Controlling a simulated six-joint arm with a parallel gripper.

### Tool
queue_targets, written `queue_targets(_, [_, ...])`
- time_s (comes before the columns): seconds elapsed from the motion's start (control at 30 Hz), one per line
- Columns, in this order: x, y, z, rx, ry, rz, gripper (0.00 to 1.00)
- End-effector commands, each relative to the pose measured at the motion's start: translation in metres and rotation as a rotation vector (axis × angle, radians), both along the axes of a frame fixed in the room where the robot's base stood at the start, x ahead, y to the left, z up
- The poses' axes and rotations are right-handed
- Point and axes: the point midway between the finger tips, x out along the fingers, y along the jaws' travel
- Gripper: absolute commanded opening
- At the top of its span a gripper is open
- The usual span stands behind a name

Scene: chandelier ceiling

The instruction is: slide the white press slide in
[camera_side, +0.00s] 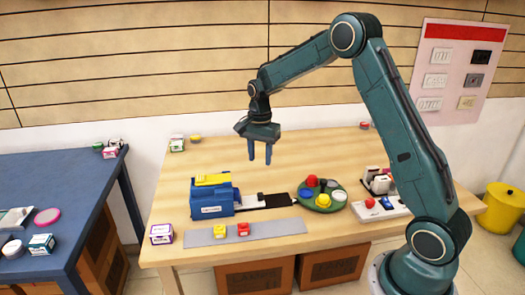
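The white press slide (250,201) sticks out of the right side of a blue press (212,196) on the wooden table. A black part (276,200) lies at the slide's right, by a round green tray. The press has a yellow part (213,180) on top. My gripper (259,157) points down in the air, above and slightly right of the press. Its two blue fingers are apart, with nothing between them. It touches nothing.
The green tray (337,205) holds several coloured caps. A grey strip (278,227) in front bears a yellow block (220,231) and a red block (243,229). A purple-and-white box (161,234) stands front left. The table behind the press is mostly clear.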

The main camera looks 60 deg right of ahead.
Motion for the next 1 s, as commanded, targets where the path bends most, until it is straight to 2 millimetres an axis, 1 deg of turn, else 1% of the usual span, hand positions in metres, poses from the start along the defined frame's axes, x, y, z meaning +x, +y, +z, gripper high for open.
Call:
queue_targets(0.4, [0.0009, 0.0011, 0.0019, 0.000, 0.000, -0.584, 0.40])
queue_targets(0.6, [0.0013, 0.0014, 0.0025, 0.000, 0.001, -0.819, 0.40])
queue_targets(0.8, [0.0015, 0.0017, 0.0028, 0.001, 0.001, -0.934, 0.40])
queue_targets(1.0, [0.0015, 0.0017, 0.0026, 0.001, 0.001, -0.950, 0.40])
